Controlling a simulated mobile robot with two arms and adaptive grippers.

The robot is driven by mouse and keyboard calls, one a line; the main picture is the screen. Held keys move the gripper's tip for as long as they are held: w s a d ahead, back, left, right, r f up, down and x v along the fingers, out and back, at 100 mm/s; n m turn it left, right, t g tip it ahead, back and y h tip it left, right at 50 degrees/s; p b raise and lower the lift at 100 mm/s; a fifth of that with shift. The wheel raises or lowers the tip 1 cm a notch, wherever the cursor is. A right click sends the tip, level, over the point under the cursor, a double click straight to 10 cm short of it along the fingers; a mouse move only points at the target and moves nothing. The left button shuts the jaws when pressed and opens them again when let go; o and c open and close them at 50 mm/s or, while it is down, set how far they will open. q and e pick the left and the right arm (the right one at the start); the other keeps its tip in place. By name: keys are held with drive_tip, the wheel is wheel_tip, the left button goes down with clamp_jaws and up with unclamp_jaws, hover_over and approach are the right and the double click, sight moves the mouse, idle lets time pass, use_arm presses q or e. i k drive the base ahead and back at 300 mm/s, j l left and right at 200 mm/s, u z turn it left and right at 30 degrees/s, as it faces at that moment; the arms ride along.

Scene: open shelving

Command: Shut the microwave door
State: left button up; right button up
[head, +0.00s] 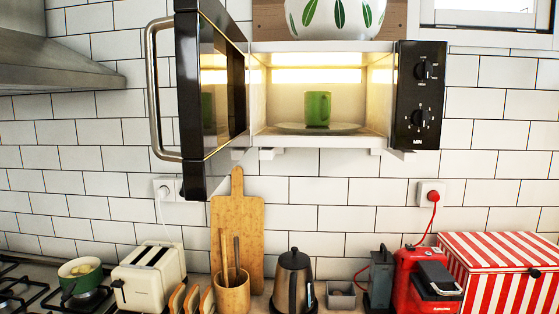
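The microwave (418,95) is mounted on the tiled wall at the upper middle of the head view. Its dark door (188,100) is swung wide open to the left, towards me, with a silver handle (154,90) on its outer edge. The lit interior is exposed. A green mug (317,108) stands upright on the turntable plate (290,129) inside. Neither of my grippers shows in this view.
Below on the counter stand a toaster (149,275), a wooden board (252,220), a utensil pot (233,294), a kettle (293,283), a red appliance (412,280) and a striped box (500,270). A range hood (50,65) is at the left. A leaf-patterned pot (335,18) sits above the microwave.

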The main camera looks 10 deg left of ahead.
sight(212, 51)
drive_tip(key=i+j+z, duration=0.2)
drive_tip(key=j, duration=0.5)
drive_tip(key=j+z, duration=0.2)
drive_tip(key=j, duration=0.55)
